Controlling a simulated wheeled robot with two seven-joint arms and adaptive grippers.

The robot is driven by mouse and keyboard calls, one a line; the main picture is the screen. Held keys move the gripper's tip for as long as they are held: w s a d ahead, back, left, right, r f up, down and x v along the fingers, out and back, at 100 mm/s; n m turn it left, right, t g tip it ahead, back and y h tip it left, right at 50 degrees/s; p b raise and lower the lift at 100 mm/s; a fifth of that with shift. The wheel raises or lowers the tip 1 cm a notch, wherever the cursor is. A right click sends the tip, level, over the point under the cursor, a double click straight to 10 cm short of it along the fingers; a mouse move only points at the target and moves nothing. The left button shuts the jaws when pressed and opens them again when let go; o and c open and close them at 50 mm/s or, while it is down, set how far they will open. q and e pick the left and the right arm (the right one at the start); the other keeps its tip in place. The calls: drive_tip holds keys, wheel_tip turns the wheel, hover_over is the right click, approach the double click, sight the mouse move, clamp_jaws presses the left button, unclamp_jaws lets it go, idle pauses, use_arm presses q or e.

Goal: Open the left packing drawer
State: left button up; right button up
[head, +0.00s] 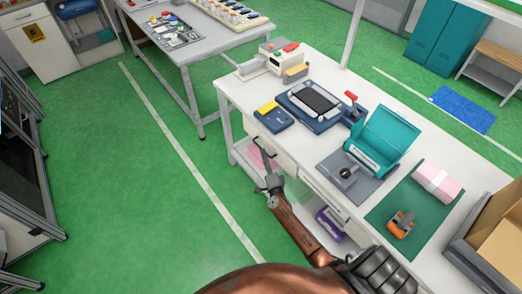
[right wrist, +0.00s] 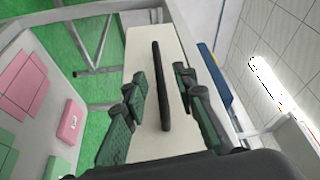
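The left packing drawer (head: 285,158) is a white front under the near edge of the white packing table, and it looks closed. In the right wrist view its pale front (right wrist: 145,55) fills the middle, with a long dark bar handle (right wrist: 162,60) on it. My right gripper (head: 264,162) is at this drawer front. In the right wrist view my right gripper (right wrist: 160,82) is open, with one dark finger on each side of the handle and visible gaps between. Contact is not visible. My left gripper is not in view.
The white table (head: 235,92) holds a blue scale-like device (head: 315,100), a teal hinged device (head: 385,138), a pink pack (head: 437,182) and a tape dispenser (head: 401,223). A purple item (head: 330,225) lies below. Green floor (head: 120,200) is clear to the left.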

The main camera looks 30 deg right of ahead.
drive_tip(key=x, duration=0.3)
drive_tip(key=shift+w+d+b, duration=0.15)
drive_tip(key=shift+w+b, duration=0.15)
drive_tip(key=shift+w, duration=0.1)
drive_tip(key=shift+w+d, duration=0.1)
drive_tip(key=shift+w, duration=0.3)
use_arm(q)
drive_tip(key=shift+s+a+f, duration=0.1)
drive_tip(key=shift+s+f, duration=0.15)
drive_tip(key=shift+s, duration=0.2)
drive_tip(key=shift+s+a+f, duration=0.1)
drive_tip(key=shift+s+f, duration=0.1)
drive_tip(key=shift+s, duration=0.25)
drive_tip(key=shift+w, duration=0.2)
use_arm(e)
clamp_jaws()
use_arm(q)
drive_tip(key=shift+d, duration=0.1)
